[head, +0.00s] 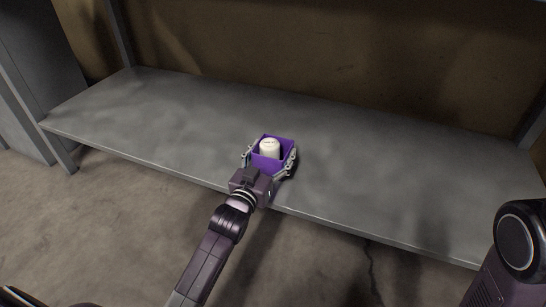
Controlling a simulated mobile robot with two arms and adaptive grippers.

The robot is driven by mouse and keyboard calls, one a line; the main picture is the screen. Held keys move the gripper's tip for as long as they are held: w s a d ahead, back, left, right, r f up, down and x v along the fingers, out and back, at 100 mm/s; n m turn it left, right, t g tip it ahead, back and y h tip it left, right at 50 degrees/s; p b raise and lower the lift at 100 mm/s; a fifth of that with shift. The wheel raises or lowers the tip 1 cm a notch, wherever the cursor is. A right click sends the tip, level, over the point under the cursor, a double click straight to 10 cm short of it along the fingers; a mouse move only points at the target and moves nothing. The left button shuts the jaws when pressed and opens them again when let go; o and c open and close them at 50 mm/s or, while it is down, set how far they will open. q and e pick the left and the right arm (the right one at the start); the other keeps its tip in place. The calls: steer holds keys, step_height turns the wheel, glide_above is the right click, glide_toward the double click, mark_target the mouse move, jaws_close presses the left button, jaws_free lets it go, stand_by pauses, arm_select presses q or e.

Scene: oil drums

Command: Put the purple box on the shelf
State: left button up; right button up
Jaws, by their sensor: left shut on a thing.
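The purple box (267,163) is a small open box with a white cylinder (269,147) standing inside it. My left gripper (269,160) reaches in from the lower left and is shut on the box, with a finger at each side. The box is over the front middle part of the grey shelf (390,160). I cannot tell whether its bottom touches the shelf surface. My right gripper is out of view; only part of my right arm shows at the lower right.
The shelf surface is bare to the left and right of the box. Metal uprights (118,35) stand at its ends. A brown wall (300,50) is behind it. A grey cabinet (42,60) stands at the far left. The concrete floor (120,220) lies in front.

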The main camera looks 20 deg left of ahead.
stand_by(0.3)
arm_select(q)
steer(key=shift+f, duration=0.15)
steer(key=o, duration=1.2)
